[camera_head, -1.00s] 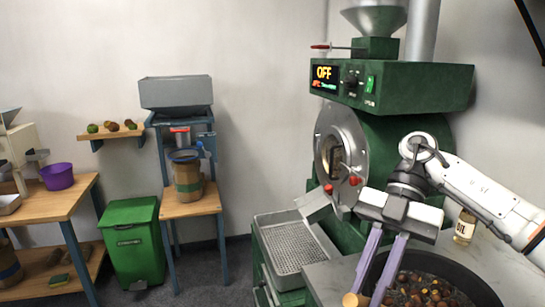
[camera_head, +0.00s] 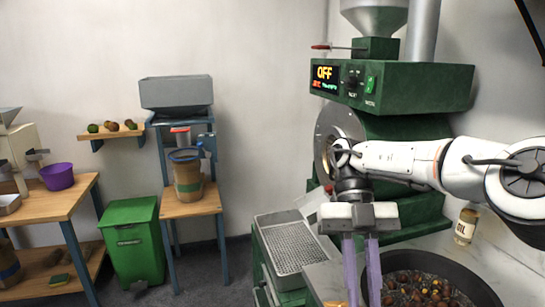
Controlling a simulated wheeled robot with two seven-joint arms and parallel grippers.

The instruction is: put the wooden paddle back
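My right gripper (camera_head: 362,298) comes in from the right and points down at the bottom of the view, left of the black pan. Its two purple fingers are close together, and the picture's bottom edge cuts off their tips. A small piece of pale wood, which looks like the end of the wooden paddle (camera_head: 335,303), shows just left of the fingers. The rest of the paddle is out of view. It appears held, as it shifted with the gripper. My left gripper is not in view.
The black pan (camera_head: 481,291) of chestnuts stands at the lower right, with an oil bottle (camera_head: 465,226) behind it. The green roaster (camera_head: 415,88) reads OFF. A perforated metal tray (camera_head: 287,251) lies left of the gripper. A green bin (camera_head: 133,238) and wooden tables stand farther left.

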